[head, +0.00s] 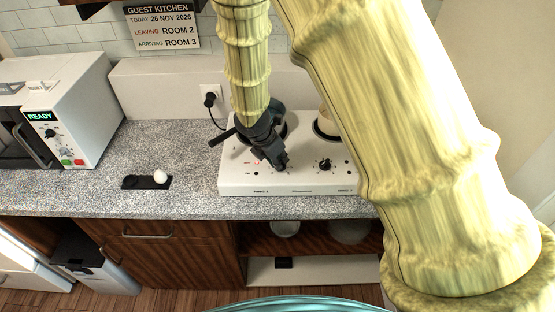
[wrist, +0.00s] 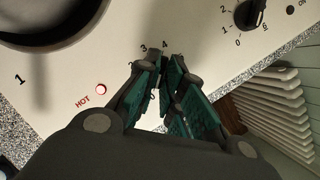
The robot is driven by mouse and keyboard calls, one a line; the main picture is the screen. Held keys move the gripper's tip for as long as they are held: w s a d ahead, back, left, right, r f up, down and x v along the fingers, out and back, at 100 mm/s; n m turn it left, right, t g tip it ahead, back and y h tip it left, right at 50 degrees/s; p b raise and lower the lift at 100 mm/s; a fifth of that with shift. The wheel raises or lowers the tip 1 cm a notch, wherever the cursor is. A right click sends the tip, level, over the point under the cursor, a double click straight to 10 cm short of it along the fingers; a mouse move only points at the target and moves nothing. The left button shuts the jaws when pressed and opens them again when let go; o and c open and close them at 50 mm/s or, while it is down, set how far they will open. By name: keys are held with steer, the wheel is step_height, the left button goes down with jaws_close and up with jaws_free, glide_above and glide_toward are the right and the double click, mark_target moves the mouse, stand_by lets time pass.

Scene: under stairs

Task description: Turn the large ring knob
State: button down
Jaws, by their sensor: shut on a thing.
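A white two-ring hotplate (head: 240,180) stands on the counter, with a knob for each ring on its front panel. My gripper (head: 281,164) reaches down to the left knob and covers it in the head view. In the wrist view the fingertips (wrist: 166,72) are closed together at that knob, inside its printed dial numbers. The knob itself is almost wholly hidden by the fingers, so its pointer cannot be read. A red HOT light (wrist: 101,89) shows beside the dial. The right knob (head: 325,165) is free and also shows in the wrist view (wrist: 250,15).
A dark pan (wrist: 50,45) sits on the left ring, its handle (head: 222,137) pointing left. The right ring (head: 326,127) is partly hidden by my arm. A black tray (head: 132,182) with a white round thing (head: 160,176) and a microwave (head: 85,95) stand left. Counter between is clear.

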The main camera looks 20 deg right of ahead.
steer(key=shift+s+d+f+n, duration=0.1)
steer(key=shift+s+f+n, duration=0.1)
steer(key=shift+n, duration=0.1)
steer(key=c, duration=1.5)
jaws_free()
steer(key=shift+r, duration=0.1)
steer(key=shift+c, duration=0.2)
steer(key=shift+d, duration=0.1)
steer(key=shift+w, duration=0.15)
steer(key=shift+r, duration=0.1)
steer(key=v, duration=1.1)
steer(key=shift+r, duration=0.3)
steer(key=shift+s, duration=0.2)
